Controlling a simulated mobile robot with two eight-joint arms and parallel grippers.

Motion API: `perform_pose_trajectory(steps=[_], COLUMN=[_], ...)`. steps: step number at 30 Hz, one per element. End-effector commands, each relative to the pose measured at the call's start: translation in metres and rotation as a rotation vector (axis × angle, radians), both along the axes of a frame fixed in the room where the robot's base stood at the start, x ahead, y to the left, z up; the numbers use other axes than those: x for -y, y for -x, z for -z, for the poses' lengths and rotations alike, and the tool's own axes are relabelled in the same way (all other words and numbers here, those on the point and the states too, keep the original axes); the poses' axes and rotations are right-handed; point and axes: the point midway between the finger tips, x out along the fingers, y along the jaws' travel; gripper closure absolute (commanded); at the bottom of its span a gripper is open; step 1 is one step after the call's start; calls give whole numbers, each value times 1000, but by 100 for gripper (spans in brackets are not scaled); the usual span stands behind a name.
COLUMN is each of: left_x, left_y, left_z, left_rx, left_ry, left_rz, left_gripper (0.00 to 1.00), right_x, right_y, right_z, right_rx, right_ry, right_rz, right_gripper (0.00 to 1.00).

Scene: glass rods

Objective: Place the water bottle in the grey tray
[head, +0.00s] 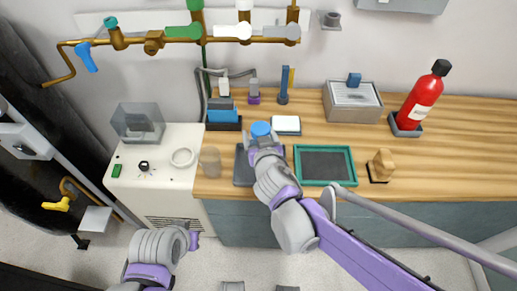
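The round blue top of what looks like the water bottle (260,129) shows just beyond my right gripper (261,141), which hides the rest of it. My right gripper is at the bottle, but its fingers are too small and covered to show whether they are closed on it. A dark grey tray (243,178) lies on the wooden counter beneath that gripper, partly hidden by my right arm. I cannot tell whether the bottle touches the tray. My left gripper (193,239) is low at the left, away from the counter; its fingers are unclear.
A green-rimmed tray (354,166) lies right of my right gripper, and a translucent beaker (210,162) stands left of the grey tray. A white-topped box (286,125) and blue rack (223,116) are behind. A red extinguisher (421,96) stands at right. Pipes run along the wall.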

Motion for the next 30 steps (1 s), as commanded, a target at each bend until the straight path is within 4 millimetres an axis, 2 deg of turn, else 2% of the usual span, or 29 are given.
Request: perform_pose_trajectory(steps=[1,7,13,25,26,28,30], left_x=[0,0,0,0,0,0,0], left_y=[0,0,0,0,0,0,0], left_z=[4,8,19,20,20,20,20], left_rx=[-1,-3,-6,-7,-6,-6,-6], left_ry=[0,0,0,0,0,0,0], left_rz=[0,0,0,0,0,0,0], left_gripper=[100,100,100,100,100,100,100], right_x=[0,0,0,0,0,0,0], right_y=[0,0,0,0,0,0,0], right_z=[9,23,51,56,56,55,55], right_rx=[0,0,0,0,0,0,0], right_ry=[0,0,0,0,0,0,0], right_rz=[0,0,0,0,0,0,0], right_gripper=[94,94,94,94,17,4,0])
